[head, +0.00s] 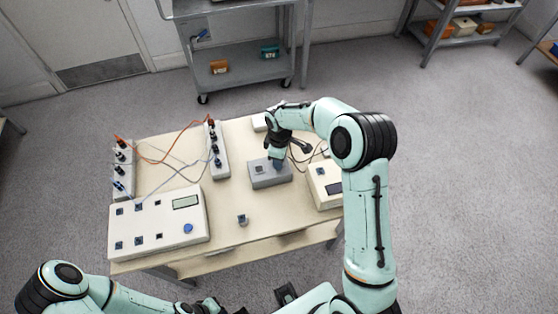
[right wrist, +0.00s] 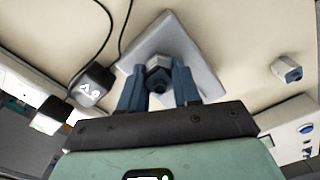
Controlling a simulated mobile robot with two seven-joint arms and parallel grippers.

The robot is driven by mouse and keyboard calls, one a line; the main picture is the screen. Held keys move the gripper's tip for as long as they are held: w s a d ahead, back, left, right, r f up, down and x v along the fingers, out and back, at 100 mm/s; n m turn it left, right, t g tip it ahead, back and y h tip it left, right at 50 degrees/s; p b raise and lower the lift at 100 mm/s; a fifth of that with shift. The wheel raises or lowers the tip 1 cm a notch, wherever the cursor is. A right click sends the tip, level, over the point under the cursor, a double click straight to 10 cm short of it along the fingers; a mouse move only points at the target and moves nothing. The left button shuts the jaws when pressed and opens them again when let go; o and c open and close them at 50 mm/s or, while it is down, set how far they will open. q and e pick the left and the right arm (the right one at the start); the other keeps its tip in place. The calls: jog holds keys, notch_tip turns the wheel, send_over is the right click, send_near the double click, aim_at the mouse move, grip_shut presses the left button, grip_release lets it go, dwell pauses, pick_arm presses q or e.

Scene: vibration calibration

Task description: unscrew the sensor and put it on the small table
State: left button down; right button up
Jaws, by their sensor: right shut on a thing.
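My right gripper (head: 277,163) reaches down over the grey block (head: 284,178) on the cream table (head: 262,235). In the right wrist view its blue fingers (right wrist: 158,88) are shut on the sensor (right wrist: 157,74), a small dark hexagonal piece that stands on the light grey top of the block (right wrist: 188,50). In the head view the fingers and wrist hide most of this sensor. My left gripper (head: 212,306) is low at the bottom edge, away from the table top, and its jaws are not clear.
A small grey cube-like piece (head: 242,219) stands on bare table front of the block. A control box with display (head: 158,222) is at left, another box (head: 326,184) at right. Terminal strips (head: 218,150) carry cables. A grey cart (head: 243,85) stands behind.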

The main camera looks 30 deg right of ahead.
pick_arm(q)
jog(key=shift+r, duration=0.1)
pick_arm(e)
jog(key=shift+s+f, duration=0.2)
jog(key=shift+f, duration=0.05)
pick_arm(q)
jog(key=shift+w+r+p, duration=0.3)
jog(key=shift+r+p, duration=0.1)
pick_arm(e)
jog(key=shift+n, duration=1.4)
pick_arm(q)
jog(key=shift+w+r, duration=0.15)
jog(key=shift+r, duration=0.05)
pick_arm(e)
jog(key=shift+n, duration=0.6)
pick_arm(q)
jog(key=shift+w+r+p, duration=0.7)
jog(key=shift+r+p, duration=0.15)
jog(key=shift+r, duration=0.05)
pick_arm(e)
jog(key=shift+n, duration=2)
jog(key=o, duration=1.1)
jog(key=shift+w+r, duration=0.1)
jog(key=shift+c, duration=0.3)
pick_arm(q)
jog(key=shift+s+f+b, duration=0.3)
jog(key=shift+f, duration=0.1)
pick_arm(e)
jog(key=shift+m, duration=1)
